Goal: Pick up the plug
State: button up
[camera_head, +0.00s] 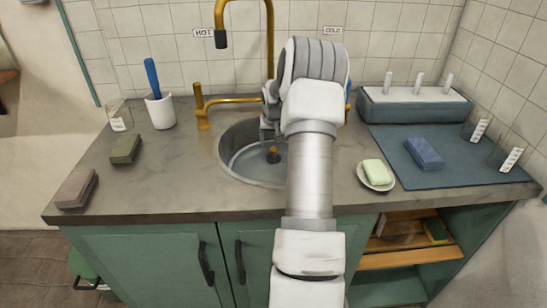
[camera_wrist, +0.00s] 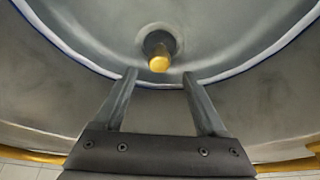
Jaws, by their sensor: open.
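The plug (camera_head: 273,156) is a small dark stopper with a brassy-orange top. It sits at the bottom of the round metal sink (camera_head: 236,170). In the wrist view the plug (camera_wrist: 159,62) has a gold knob and lies just beyond and between my fingertips. My gripper (camera_head: 269,136) points down into the sink above the plug. In the wrist view my gripper (camera_wrist: 159,76) is open, its two fingers apart with nothing between them. Whether the fingers touch the plug cannot be told. My arm hides the right part of the sink in the head view.
A brass faucet (camera_head: 268,30) arches behind the sink, with a brass tap (camera_head: 200,108) at left. A white cup (camera_head: 160,112) and sponges (camera_head: 126,149) stand left. A soap dish (camera_head: 376,176), blue mat (camera_head: 440,180) and rack (camera_head: 414,107) are right.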

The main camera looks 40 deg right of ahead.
aim_at(273, 148)
jog(key=x, duration=0.2)
jog(key=b+x, duration=0.1)
jog(key=x, duration=0.1)
jog(key=shift+s+f, duration=0.1)
jog(key=shift+f, duration=0.3)
grip_shut()
